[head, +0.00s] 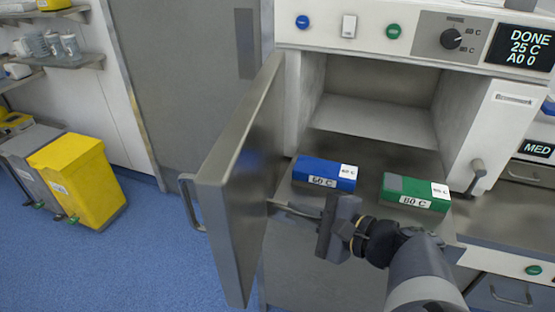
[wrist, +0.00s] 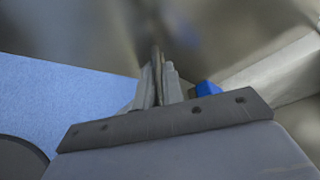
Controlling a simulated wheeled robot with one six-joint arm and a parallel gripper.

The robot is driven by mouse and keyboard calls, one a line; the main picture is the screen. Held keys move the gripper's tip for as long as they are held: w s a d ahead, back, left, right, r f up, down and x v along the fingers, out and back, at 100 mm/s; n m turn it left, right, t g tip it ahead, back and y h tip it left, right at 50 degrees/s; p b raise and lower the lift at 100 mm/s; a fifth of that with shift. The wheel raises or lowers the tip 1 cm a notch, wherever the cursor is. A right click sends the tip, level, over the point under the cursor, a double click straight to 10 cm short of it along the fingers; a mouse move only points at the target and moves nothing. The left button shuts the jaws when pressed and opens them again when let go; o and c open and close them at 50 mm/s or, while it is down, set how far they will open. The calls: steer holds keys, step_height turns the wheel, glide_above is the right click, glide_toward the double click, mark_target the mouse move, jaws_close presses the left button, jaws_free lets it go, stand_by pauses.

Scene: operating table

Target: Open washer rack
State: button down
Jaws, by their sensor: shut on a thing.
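The washer (head: 350,28) is the white-topped unit with an open, empty grey chamber (head: 375,110). A tall metal door (head: 232,185) stands swung open at its left, with a bar handle (head: 190,205) on its outer face. My gripper (head: 272,206) points left, with its fingertips by the door's inner side. In the wrist view the fingers (wrist: 157,85) are close together on a thin dark metal piece (wrist: 156,58). I cannot tell whether that piece belongs to the door or to a rack. No rack can be clearly made out.
A blue box marked 60 C (head: 322,172) and a green box marked 80 C (head: 415,190) lie on the metal surface before the chamber. A white panel with a handle (head: 492,135) is at right. A yellow bin (head: 78,180) stands at left; blue floor (head: 150,260) there is clear.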

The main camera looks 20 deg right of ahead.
steer(key=shift+s+a, duration=0.1)
steer(key=c, duration=1.5)
jaws_free()
steer(key=shift+v, duration=5.45)
steer(key=shift+a, duration=0.1)
steer(key=shift+x, duration=5.1)
